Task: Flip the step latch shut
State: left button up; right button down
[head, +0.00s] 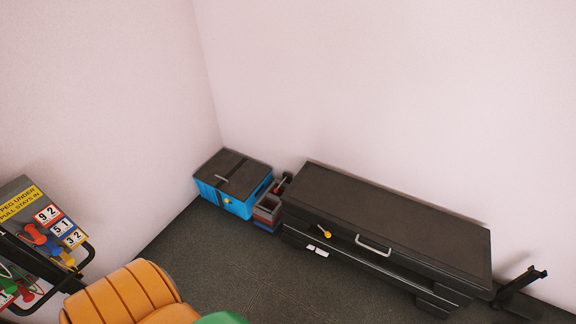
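A long black step-like unit (400,220) stands against the back wall, with a flat dark top. Its front has a silver bar handle (374,246). Left of the handle is a small yellow-tipped lever (325,231), which looks like the latch; it is too small to tell whether it is open or shut. Neither of my grippers is in view.
A blue crate with a dark lid (230,183) stands in the corner. A small grey and red box (267,210) sits between it and the step. A rack with number cards (62,225) is at left. An orange ribbed object (125,292) is at the bottom. Floor before the step is clear.

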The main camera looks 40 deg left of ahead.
aim_at(328, 234)
jog(key=u, duration=0.8)
